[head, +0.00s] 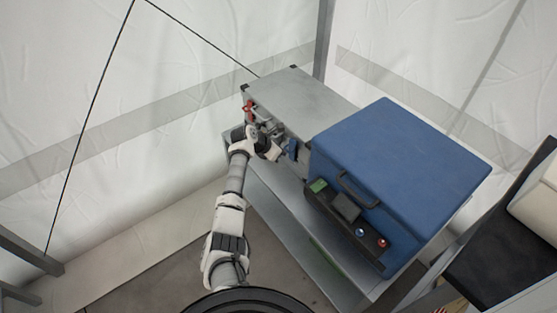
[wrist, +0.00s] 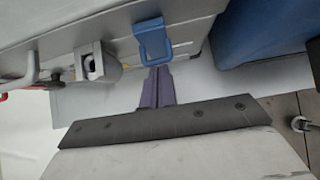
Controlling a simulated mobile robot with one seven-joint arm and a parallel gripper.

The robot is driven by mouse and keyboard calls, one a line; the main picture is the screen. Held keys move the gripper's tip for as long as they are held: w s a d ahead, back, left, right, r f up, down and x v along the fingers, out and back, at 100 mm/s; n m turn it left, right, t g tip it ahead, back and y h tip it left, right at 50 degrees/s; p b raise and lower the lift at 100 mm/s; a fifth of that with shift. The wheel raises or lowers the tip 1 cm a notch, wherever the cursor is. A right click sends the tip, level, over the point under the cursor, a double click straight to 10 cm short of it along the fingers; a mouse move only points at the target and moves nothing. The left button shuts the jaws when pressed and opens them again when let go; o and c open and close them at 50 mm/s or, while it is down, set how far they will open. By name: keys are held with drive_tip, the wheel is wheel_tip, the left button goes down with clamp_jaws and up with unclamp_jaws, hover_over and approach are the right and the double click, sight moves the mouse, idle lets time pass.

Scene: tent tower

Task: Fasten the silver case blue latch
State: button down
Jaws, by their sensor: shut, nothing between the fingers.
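The silver case (head: 303,93) lies on a grey metal bench, its lid down. Its blue latch (head: 292,149) is on the front face near the right end. In the wrist view the blue latch (wrist: 153,42) is a loop-shaped piece on the case's front wall (wrist: 100,20). My gripper (wrist: 158,75) is shut and empty, its narrow purple-grey fingers together just below the latch's lower edge. I cannot tell whether they touch it. In the head view my gripper (head: 281,152) is beside the case front, partly hidden by my wrist.
A large blue box (head: 400,160) with a black handle stands close right of the latch. A red latch (head: 247,110) is at the case's left end. A grey catch (wrist: 96,64) sits left of the blue latch. White tent walls enclose the bench (head: 285,225).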

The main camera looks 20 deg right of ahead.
drive_tip(key=shift+w+d+r, duration=0.25)
drive_tip(key=shift+d+r, duration=0.2)
drive_tip(key=shift+w+d+r, duration=0.2)
drive_tip(key=shift+d+r, duration=0.2)
drive_tip(key=shift+d, duration=0.15)
drive_tip(key=shift+r+p, duration=0.1)
drive_tip(key=shift+p, duration=0.2)
drive_tip(key=shift+w+r+p, duration=0.15)
drive_tip(key=shift+r+p, duration=0.3)
drive_tip(key=shift+r, duration=0.05)
wheel_tip(320, 180, up, 7)
drive_tip(key=p, duration=0.5)
hover_over(291, 145)
drive_tip(key=s+a, duration=0.1)
drive_tip(key=a, duration=0.2)
drive_tip(key=shift+s+f, duration=0.1)
drive_tip(key=shift+s, duration=0.05)
